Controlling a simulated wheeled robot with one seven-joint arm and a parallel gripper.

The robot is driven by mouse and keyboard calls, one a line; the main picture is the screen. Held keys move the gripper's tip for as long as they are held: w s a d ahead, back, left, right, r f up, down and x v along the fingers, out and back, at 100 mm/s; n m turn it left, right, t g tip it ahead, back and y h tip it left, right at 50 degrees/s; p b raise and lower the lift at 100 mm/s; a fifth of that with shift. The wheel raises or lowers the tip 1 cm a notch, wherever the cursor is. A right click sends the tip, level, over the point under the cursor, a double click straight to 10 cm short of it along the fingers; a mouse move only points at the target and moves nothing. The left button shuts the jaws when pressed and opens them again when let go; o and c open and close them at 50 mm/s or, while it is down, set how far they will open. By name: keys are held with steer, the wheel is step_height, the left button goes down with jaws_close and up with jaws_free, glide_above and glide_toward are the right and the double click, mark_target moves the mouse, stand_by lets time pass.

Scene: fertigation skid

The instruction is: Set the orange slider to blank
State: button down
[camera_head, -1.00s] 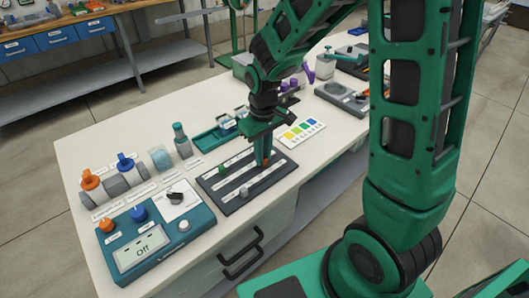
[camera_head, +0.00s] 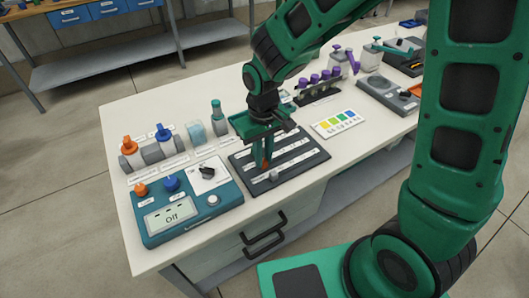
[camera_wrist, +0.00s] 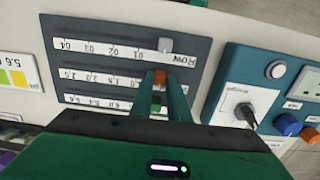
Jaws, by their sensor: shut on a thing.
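The orange slider (camera_wrist: 160,78) sits on the middle track of a dark grey slider panel (camera_wrist: 70,30). It shows between my fingertips in the wrist view, toward the right part of the track there. My gripper (camera_head: 266,162) points down at the panel and is shut on the orange slider. In the head view it is near the left end of the middle track. The fingers cover the scale near the slider, so its exact reading is hidden. The wrist view shows the scale upside down, with 1.0, 1.5, 2.0 and 2.5 running leftward.
A white slider (camera_head: 274,177) is on the front track, close to my fingers. A green slider (camera_wrist: 155,104) shows between the fingers on the far track. A teal control box (camera_head: 187,208) with a screen reading "Off" stands left. A colour chart (camera_head: 338,123) lies right.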

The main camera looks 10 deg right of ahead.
steer(key=shift+a, duration=0.3)
steer(key=c, duration=1.7)
jaws_free()
steer(key=shift+d, duration=0.1)
step_height(320, 180, up, 11)
steer(key=shift+f, duration=0.1)
